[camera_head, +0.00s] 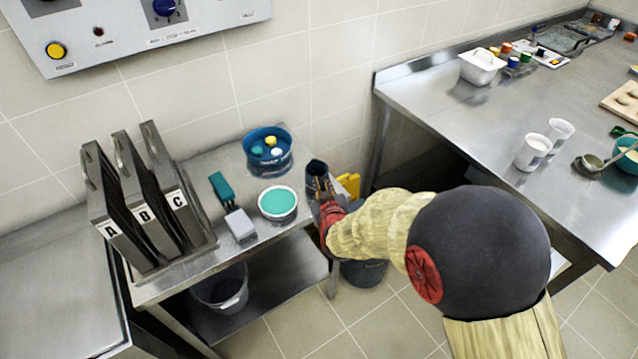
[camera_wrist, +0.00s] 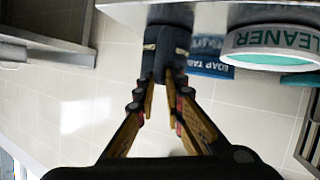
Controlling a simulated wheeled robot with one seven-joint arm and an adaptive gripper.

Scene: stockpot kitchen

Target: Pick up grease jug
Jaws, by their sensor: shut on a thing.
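The grease jug appears to be the dark, narrow vessel (camera_head: 316,168) at the right edge of the small steel table. It also shows in the wrist view as a dark shape with a pale band (camera_wrist: 168,40). My gripper (camera_head: 321,186) is at this vessel, and in the wrist view its two fingers (camera_wrist: 165,76) close on it from both sides. The fingers and arm hide its lower part in the head view. I cannot tell whether its base touches the table.
A turquoise-topped cleaner tub (camera_head: 278,204) and a blue soap-tab tub (camera_head: 267,150) stand left of the vessel. A green brush (camera_head: 221,187), a grey block (camera_head: 240,226) and dark A, B, C holders (camera_head: 143,205) stand further left. A dark bucket (camera_head: 363,272) is on the floor.

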